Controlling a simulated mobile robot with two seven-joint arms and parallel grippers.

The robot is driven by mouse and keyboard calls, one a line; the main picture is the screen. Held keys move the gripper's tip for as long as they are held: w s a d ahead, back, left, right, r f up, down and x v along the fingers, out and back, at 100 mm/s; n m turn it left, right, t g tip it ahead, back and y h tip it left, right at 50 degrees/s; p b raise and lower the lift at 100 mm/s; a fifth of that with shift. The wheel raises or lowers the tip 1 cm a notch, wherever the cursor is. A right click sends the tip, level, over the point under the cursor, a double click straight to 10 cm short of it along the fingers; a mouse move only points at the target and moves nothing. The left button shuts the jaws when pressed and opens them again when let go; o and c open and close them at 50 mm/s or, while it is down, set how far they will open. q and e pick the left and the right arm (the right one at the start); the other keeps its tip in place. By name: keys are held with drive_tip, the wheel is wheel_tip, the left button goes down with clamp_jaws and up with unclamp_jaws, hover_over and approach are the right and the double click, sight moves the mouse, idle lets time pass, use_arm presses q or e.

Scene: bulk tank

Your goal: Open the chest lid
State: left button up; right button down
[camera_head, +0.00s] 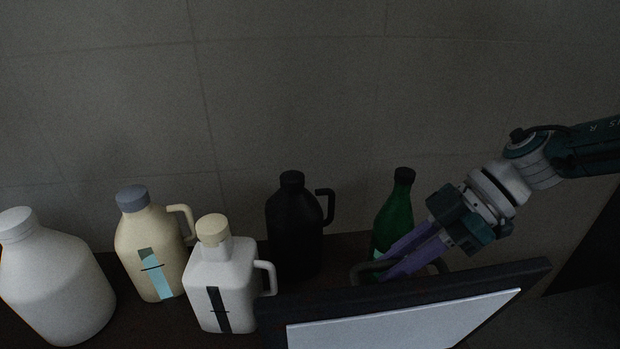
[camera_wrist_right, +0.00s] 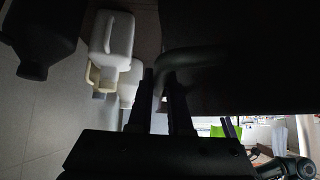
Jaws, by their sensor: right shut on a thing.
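The chest lid (camera_head: 400,287) shows at the bottom right of the head view as a dark-framed panel with a pale inset face. It stands tilted, its upper edge sloping up to the right; its lower part is out of frame. A dark curved handle (camera_head: 360,269) sticks out behind that edge. My right gripper (camera_head: 384,266), with purple fingers, is shut on the handle. In the right wrist view the handle (camera_wrist_right: 192,57) bends down between the two fingers (camera_wrist_right: 166,82), beside the dark lid surface (camera_wrist_right: 240,60). My left gripper is not in view.
Behind the lid stand a green bottle (camera_head: 396,215), close to my right fingers, a black jug (camera_head: 293,230), a white jug (camera_head: 222,285), a cream jug (camera_head: 150,250) and a large white bottle (camera_head: 55,285). A grey tiled wall (camera_head: 300,90) rises behind them.

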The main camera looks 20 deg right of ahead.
drive_tip(key=shift+f, duration=0.1)
drive_tip(key=c, duration=0.8)
unclamp_jaws()
drive_tip(key=shift+c, duration=0.2)
drive_tip(key=shift+d, duration=0.1)
drive_tip(key=v, duration=1)
drive_tip(key=shift+p, duration=0.4)
